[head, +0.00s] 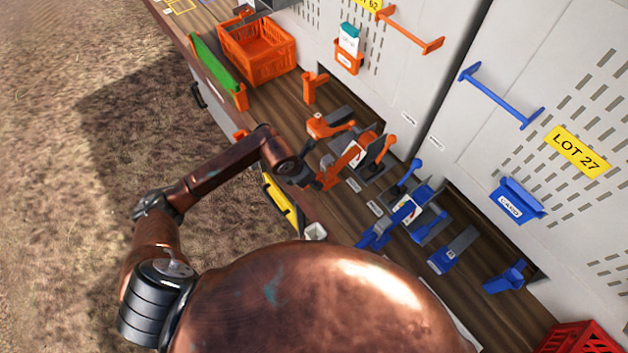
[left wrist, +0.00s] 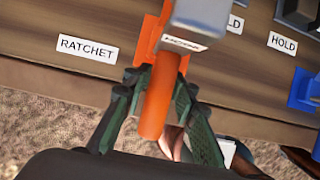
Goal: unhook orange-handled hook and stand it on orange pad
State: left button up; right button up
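In the head view my left gripper (head: 318,183) is at the bench edge below the orange station, and the handle is mostly hidden there. I cannot tell which orange part is the pad. My right gripper is not in view.
An orange crate (head: 257,50) and a green panel (head: 215,65) stand at the upper left. Blue fixtures (head: 408,212) lie to the right. A yellow item (head: 281,200) hangs at the bench edge. Tall panels back the bench.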

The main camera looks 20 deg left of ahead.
pick_arm(q)
jog(key=shift+o, duration=1.3)
jog(key=v, duration=1.2)
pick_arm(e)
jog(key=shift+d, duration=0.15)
